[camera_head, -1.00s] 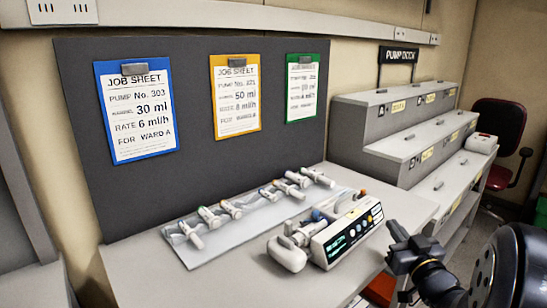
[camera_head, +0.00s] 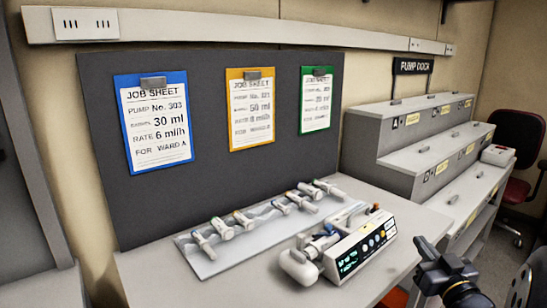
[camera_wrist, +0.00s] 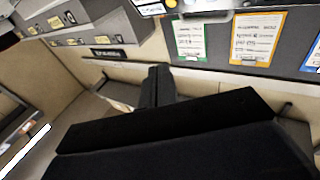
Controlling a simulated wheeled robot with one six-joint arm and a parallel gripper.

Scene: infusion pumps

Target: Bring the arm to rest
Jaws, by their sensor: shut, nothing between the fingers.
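My gripper (camera_head: 428,254) is at the lower right in the head view, in front of the table's right edge and apart from the things on it. It is shut and empty. In the wrist view my gripper (camera_wrist: 158,75) shows as dark fingers close together, pointing toward the wall. An infusion pump (camera_head: 358,252) with a lit display and a white handle stands on the table (camera_head: 215,290). Part of my arm is cut off at the lower right.
Three job sheets hang on the dark board, including a blue one (camera_head: 155,122). The stepped pump dock (camera_head: 420,150) stands at right, with a red chair (camera_head: 515,140) beyond it.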

